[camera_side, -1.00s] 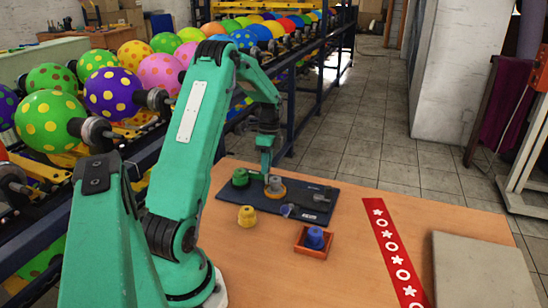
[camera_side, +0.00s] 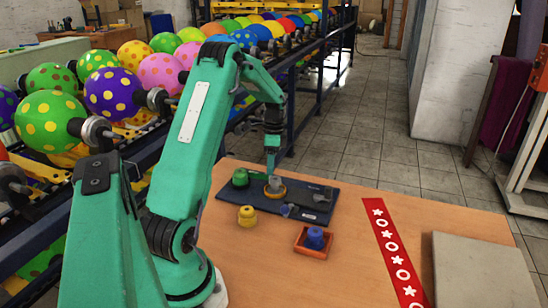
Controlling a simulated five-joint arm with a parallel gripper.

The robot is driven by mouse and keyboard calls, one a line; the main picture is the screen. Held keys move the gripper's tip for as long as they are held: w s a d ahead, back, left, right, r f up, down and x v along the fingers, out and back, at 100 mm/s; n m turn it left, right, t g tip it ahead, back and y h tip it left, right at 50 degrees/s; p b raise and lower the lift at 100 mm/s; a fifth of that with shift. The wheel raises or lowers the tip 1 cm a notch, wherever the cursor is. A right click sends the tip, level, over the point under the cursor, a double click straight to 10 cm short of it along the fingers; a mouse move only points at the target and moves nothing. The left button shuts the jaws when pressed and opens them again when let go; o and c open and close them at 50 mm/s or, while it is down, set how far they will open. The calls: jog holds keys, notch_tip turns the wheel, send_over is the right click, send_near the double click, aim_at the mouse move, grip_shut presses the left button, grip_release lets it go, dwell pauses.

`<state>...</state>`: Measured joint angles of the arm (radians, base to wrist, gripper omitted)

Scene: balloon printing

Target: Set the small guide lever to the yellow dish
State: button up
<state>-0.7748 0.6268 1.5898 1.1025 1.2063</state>
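A dark board (camera_side: 322,218) lies on the table with several small fittings on it. On its left is a green piece (camera_side: 240,177). In its middle a grey knob-like piece (camera_side: 275,184) sits on a yellow-orange round base (camera_side: 275,193), perhaps the yellow dish. A small grey part (camera_side: 287,209) at the board's front edge may be the guide lever; it is too small to be sure. My gripper (camera_side: 270,169) points down just above the grey knob-like piece. Its fingers are too small and narrow in view to show a gap, and contact cannot be told.
A yellow knobbed piece (camera_side: 247,215) stands on the table in front of the board. A blue piece (camera_side: 315,237) sits in an orange tray (camera_side: 312,253). A red patterned strip (camera_side: 393,250) and a grey slab (camera_side: 482,270) lie to the right. A balloon rack stands behind on the left.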

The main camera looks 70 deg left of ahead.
jog(key=shift+r, duration=0.1)
notch_tip(320, 180, up, 8)
jog(key=a, duration=0.1)
jog(key=shift+w+f, duration=0.25)
jog(key=shift+w, duration=0.2)
jog(key=shift+d+r, duration=0.1)
dwell(0.4)
